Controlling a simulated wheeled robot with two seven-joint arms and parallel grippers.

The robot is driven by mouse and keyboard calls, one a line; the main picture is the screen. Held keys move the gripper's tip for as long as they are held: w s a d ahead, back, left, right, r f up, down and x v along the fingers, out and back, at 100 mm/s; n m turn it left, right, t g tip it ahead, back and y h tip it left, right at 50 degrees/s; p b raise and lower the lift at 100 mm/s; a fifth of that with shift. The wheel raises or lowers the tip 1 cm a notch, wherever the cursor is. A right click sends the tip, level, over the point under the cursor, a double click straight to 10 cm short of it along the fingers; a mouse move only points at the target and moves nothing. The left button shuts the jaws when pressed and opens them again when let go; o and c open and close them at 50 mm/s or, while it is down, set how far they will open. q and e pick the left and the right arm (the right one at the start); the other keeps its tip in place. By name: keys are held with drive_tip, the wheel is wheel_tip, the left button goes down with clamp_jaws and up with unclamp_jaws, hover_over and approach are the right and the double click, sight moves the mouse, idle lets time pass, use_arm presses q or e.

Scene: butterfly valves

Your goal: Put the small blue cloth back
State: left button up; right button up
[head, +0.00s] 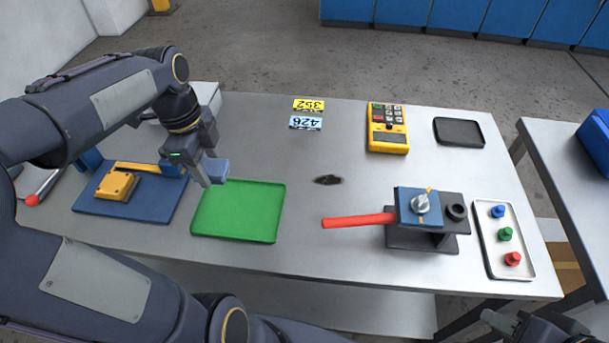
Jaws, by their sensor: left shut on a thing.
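The small blue cloth (216,167) is a folded light-blue piece. My left gripper (209,173) is shut on it and holds it near the upper left corner of the green tray (238,238). Whether the cloth touches the tray or hangs above it I cannot tell. The fingers hide part of the cloth.
A blue mat (150,208) with a yellow device (117,185) lies left of the green tray.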

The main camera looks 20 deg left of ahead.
use_arm(q)
drive_tip(key=shift+w+d+f, duration=0.25)
drive_tip(key=shift+w+d, duration=0.15)
drive_tip(key=shift+w, duration=0.15)
drive_tip(key=w+a+f+p, duration=0.15)
drive_tip(key=w+f, duration=0.25)
drive_tip(key=w, duration=0.4)
hover_over(253, 170)
drive_tip(key=f, duration=0.4)
drive_tip(key=shift+s+a+f, duration=0.2)
drive_tip(key=shift+s+f, duration=0.1)
drive_tip(key=shift+f, duration=0.05)
drive_tip(key=shift+w+f, duration=0.3)
drive_tip(key=shift+f, duration=1.7)
use_arm(e)
drive_tip(key=shift+d+r, duration=0.45)
drive_tip(key=shift+r, duration=0.4)
